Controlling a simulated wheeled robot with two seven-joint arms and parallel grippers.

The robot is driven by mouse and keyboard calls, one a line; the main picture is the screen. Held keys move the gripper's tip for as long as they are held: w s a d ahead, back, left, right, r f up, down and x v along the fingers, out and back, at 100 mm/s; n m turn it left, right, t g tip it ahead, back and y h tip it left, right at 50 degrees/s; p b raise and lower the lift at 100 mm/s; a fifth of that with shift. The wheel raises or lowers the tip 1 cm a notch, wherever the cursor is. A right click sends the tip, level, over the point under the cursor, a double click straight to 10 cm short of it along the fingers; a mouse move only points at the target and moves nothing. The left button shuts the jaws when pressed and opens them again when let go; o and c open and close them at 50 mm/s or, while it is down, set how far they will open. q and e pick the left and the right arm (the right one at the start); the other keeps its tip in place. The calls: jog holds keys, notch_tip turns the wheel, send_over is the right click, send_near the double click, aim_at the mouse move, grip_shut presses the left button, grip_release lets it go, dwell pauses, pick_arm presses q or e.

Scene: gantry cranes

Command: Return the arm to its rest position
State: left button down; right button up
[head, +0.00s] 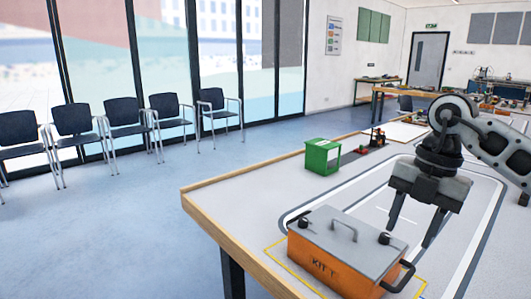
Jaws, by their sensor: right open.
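My right gripper (413,228) comes in from the right and points down over the table (225,195). Its two dark fingers are apart with nothing seen between them. It is behind and to the right of an orange box (322,264) marked "KIT", which has a grey lid, a top handle and a dark side handle. I cannot tell whether a fingertip touches the box. My left gripper does not show.
A green box (322,156) stands farther back on the table, with small red and dark parts (375,138) to its right. Several dark chairs (122,117) line the windows. The floor (120,220) left of the table is clear.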

jog(key=s+a+f+n+g+y, duration=0.1)
jog(key=s+a+f+n+y, duration=0.2)
jog(key=a, duration=0.5)
jog(key=s+a+f+n+g+y, duration=0.1)
jog(key=a+f+y, duration=0.3)
jog(key=a, duration=0.5)
jog(key=s+a+r+m+t+y, duration=0.2)
jog(key=a+m+t+y, duration=0.15)
jog(key=y, duration=0.25)
jog(key=s+a+r+m+t+y, duration=0.2)
jog(key=a+y, duration=0.3)
jog(key=y, duration=0.2)
jog(key=w+d+f+m+t+h, duration=0.2)
jog(key=d+f+m+t+h, duration=0.7)
jog(key=f+m+t+h, duration=0.8)
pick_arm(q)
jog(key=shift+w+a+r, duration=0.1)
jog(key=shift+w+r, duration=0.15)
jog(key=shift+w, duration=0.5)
pick_arm(e)
jog(key=s+d+f+m+g, duration=0.2)
jog(key=s+f+m+g, duration=0.1)
jog(key=s+f+g, duration=0.2)
jog(key=s+d+f+m+g+h, duration=0.1)
jog(key=s+d+f+m+g, duration=0.2)
jog(key=s, duration=0.4)
notch_tip(320, 180, down, 2)
jog(key=shift+d+f+m+g, duration=0.2)
jog(key=shift+m+g, duration=0.25)
jog(key=shift+g, duration=0.4)
